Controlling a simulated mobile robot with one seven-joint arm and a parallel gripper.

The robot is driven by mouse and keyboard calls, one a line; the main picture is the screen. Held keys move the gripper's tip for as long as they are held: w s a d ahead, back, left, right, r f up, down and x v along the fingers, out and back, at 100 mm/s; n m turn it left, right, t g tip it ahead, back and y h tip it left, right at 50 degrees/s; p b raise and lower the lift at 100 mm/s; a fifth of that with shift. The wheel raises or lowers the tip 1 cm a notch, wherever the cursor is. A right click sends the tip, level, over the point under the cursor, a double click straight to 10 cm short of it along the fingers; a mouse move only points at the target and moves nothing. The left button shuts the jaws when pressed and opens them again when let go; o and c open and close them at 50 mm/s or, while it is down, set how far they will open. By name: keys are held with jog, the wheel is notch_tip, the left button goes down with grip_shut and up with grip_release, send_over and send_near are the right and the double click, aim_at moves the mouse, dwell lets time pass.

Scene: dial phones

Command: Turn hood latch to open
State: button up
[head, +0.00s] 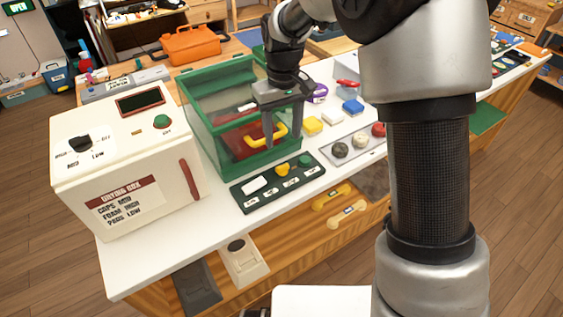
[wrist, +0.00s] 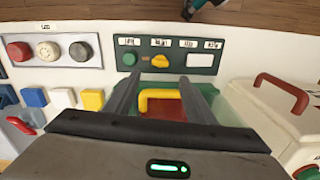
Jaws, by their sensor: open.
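The hood (head: 196,125) is a green-framed box with clear panes and a red panel inside, left of centre in the head view. A yellow handle (head: 268,139) is at its front; it also shows in the wrist view (wrist: 160,94). A dark green control panel (head: 250,206) lies in front of the hood. It bears a yellow turn knob (head: 283,169), likely the latch, between a white piece (head: 254,185) and a green button (head: 304,160). The labels are too small to read. My gripper (head: 283,143) is open and empty, pointing down by the hood front, behind the knob.
A white drying box (head: 150,140) with a red handle stands to the left. A tray (head: 335,160) with black, white and red round pieces lies to the right. Yellow (head: 312,126) and blue blocks sit behind it. My arm hides the table's right part.

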aim_at(282, 166)
notch_tip(282, 166, down, 11)
jog(key=shift+r+b, duration=0.2)
jog(key=shift+b, duration=0.3)
jog(key=c, duration=1)
jog(key=shift+n, duration=0.7)
jog(key=shift+c, duration=0.2)
jog(key=o, duration=1)
jog(key=shift+o, duration=0.2)
